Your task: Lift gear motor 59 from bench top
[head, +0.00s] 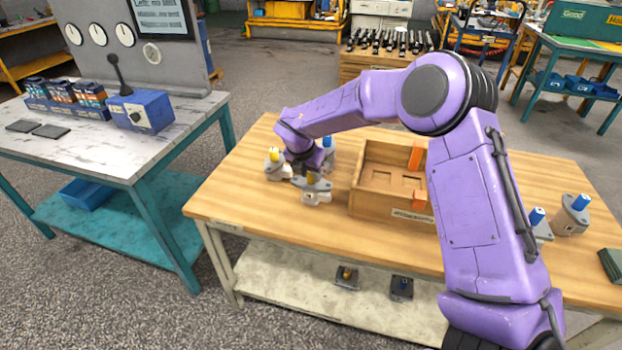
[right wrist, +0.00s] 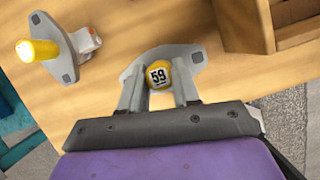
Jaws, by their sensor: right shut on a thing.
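Gear motor 59 is a grey motor (head: 316,194) with a yellow cap (right wrist: 158,75) marked 59. It is at the left front of the wooden bench top (head: 240,190). My right gripper (right wrist: 160,92) is shut on it, with one finger on each side of the yellow cap. In the head view the gripper (head: 311,172) reaches down over the motor and hides part of it. I cannot tell whether the motor touches the bench or is just above it. My left gripper is not in view.
Another yellow-capped motor (head: 275,165) stands just left; it also shows in the right wrist view (right wrist: 45,50). A blue-capped motor (head: 328,146) stands behind the gripper. A wooden box (head: 365,205) is to the right. More blue-capped motors (head: 572,212) stand at the right end.

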